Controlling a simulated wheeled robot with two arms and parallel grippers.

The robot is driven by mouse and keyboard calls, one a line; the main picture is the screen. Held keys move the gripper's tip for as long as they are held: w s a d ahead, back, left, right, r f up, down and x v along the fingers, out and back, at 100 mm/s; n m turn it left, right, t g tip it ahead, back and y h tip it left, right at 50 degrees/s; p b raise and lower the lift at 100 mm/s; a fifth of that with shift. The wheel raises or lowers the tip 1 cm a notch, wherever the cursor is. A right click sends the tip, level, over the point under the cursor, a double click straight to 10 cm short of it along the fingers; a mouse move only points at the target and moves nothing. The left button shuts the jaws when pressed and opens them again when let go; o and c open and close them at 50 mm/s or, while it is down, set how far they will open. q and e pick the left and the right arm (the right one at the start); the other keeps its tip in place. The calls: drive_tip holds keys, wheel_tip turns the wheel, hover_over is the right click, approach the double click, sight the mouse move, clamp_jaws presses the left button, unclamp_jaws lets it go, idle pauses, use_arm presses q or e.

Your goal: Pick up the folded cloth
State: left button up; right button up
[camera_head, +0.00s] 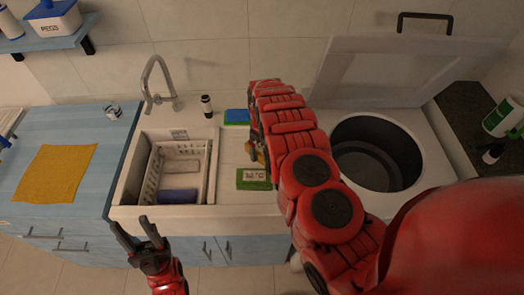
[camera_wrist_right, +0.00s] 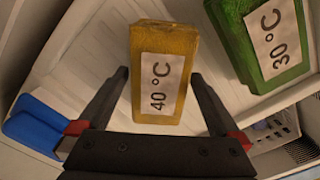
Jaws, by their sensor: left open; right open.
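A yellow folded block labelled 40 °C (camera_wrist_right: 165,65) lies on the white surface, with its near end between the open fingers of my right gripper (camera_wrist_right: 160,76). Gaps show on both sides of it. In the head view only a bit of this yellow block (camera_head: 261,157) shows beside my right arm. A green block labelled 30 °C (camera_wrist_right: 265,42) lies next to it; it also shows in the head view (camera_head: 253,179). A flat yellow cloth (camera_head: 55,172) lies on the blue counter at left. My left gripper (camera_head: 129,221) is open and empty in front of the sink.
The sink (camera_head: 213,160) holds a white basket (camera_head: 154,178) with a blue item. A dark bottle (camera_head: 206,105) stands behind it. An open top-loading drum (camera_head: 378,150) with raised lid (camera_head: 375,70) is at right.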

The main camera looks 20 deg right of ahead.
drive_tip(key=c, duration=1.4)
drive_tip(key=shift+w+r, duration=0.1)
drive_tip(key=shift+r, duration=0.1)
drive_tip(key=shift+c, duration=0.2)
